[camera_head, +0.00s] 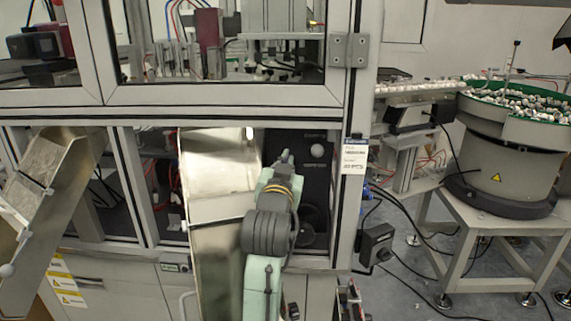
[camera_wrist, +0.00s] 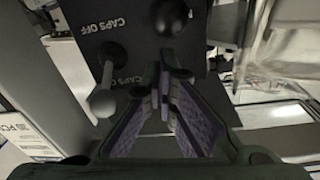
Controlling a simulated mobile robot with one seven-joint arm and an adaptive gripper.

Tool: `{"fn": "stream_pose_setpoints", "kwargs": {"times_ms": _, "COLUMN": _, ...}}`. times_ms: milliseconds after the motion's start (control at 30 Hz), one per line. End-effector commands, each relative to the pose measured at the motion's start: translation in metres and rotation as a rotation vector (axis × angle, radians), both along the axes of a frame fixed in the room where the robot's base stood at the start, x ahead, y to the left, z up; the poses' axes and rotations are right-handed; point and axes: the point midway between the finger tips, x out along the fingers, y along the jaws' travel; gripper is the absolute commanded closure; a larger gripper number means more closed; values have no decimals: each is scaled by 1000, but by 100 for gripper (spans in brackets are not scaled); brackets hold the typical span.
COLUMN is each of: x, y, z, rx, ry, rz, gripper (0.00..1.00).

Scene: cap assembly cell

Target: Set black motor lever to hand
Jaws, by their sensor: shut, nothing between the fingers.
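The black panel (camera_head: 304,195) is set in the machine front, right of the metal chute. In the wrist view the black lever knob (camera_wrist: 168,18) is at the top, partly cut off by the frame edge. In the head view my arm hides the black knob.
A metal chute (camera_head: 212,170) stands close to the left of my arm. A frame post (camera_head: 345,210) borders the panel on the right. A feeder bowl (camera_head: 505,160) on a stand is farther right. "CAPS OFF" lettering marks the panel.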

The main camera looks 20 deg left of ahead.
Motion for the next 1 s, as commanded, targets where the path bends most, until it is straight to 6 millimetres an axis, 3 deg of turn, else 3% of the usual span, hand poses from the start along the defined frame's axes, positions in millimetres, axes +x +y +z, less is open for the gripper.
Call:
{"fn": "stream_pose_setpoints", "kwargs": {"times_ms": 200, "x": -4, "y": 1, "z": -9, "rx": 0, "ry": 0, "rz": 1, "gripper": 100}}
{"fn": "stream_pose_setpoints", "kwargs": {"times_ms": 1000, "x": -9, "y": 0, "z": -16, "rx": -1, "ry": 0, "rz": 0, "gripper": 100}}
